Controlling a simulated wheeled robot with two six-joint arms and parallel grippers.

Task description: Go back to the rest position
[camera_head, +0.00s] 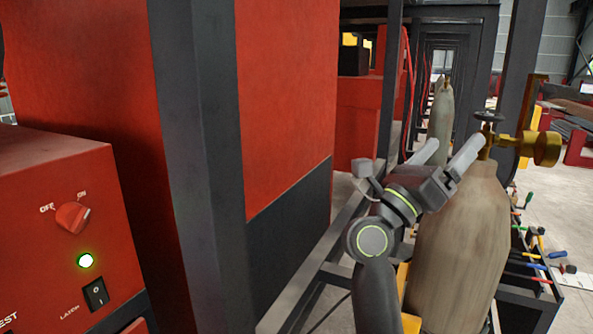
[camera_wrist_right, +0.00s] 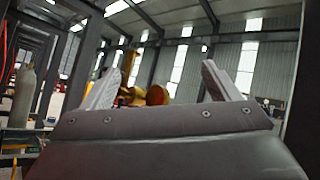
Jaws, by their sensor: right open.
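My right gripper (camera_head: 452,152) is raised in front of a tall, pale gas cylinder (camera_head: 462,245) in the camera_head view. Its two fingers are spread, with nothing between them. The fingers overlap the picture of the cylinder's top, and I cannot tell whether they touch it. The brass valve (camera_head: 535,147) on the cylinder shows just right of the fingers. In the right wrist view the fingers (camera_wrist_right: 160,85) also stand apart, with brass fittings (camera_wrist_right: 150,95) seen beyond them. My left gripper is not in view.
A dark post (camera_head: 195,150) and red panels stand close by. Hand tools (camera_head: 557,254) lie at the right.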

